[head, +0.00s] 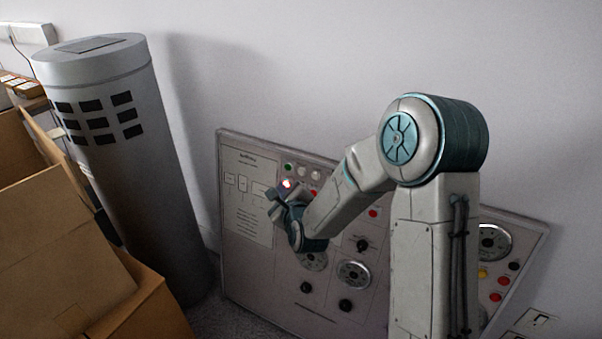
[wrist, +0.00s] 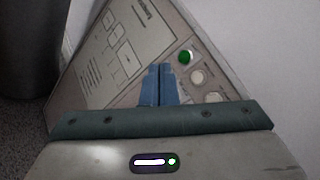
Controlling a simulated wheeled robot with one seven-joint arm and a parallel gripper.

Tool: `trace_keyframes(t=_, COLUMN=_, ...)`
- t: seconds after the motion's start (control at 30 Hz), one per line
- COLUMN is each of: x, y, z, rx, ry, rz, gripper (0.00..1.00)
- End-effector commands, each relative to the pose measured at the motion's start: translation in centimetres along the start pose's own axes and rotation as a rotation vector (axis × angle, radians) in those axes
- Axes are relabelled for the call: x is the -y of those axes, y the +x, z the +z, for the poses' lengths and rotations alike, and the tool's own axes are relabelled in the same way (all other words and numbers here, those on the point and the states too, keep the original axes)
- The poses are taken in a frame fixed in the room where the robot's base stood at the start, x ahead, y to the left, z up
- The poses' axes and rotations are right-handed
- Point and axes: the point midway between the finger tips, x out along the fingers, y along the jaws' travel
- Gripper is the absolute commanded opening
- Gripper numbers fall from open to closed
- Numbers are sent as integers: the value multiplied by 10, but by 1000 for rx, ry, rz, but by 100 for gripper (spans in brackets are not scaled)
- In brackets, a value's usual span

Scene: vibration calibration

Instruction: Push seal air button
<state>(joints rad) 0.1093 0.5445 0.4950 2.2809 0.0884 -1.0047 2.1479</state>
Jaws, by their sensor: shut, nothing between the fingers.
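A grey control panel (head: 255,262) leans against the wall, with a printed diagram sheet (head: 247,190) at its upper left. Beside the sheet is a row with a green button (head: 288,168) and pale buttons (head: 315,174). A bright reddish glow (head: 286,184) shows by my gripper (head: 274,192). In the wrist view, my blue fingers (wrist: 159,70) are shut and empty, left of the green button (wrist: 185,57) and a pale button (wrist: 197,77). Whether the fingertips touch the panel cannot be told. The labels are too small to read, so I cannot identify the seal air button.
A tall grey cylinder (head: 160,190) stands left of the panel. Open cardboard boxes (head: 60,260) fill the lower left. Black knobs (head: 345,305), round dials (head: 354,274) and coloured buttons (head: 496,297) cover the rest of the panel. My arm hides its middle.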

Motion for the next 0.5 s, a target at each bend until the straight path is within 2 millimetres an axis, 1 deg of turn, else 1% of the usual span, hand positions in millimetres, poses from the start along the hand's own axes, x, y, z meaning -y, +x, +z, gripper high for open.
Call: trace_keyframes(t=0.5, x=34, y=47, z=-36, rx=-2, ry=1, rz=-3, gripper=0)
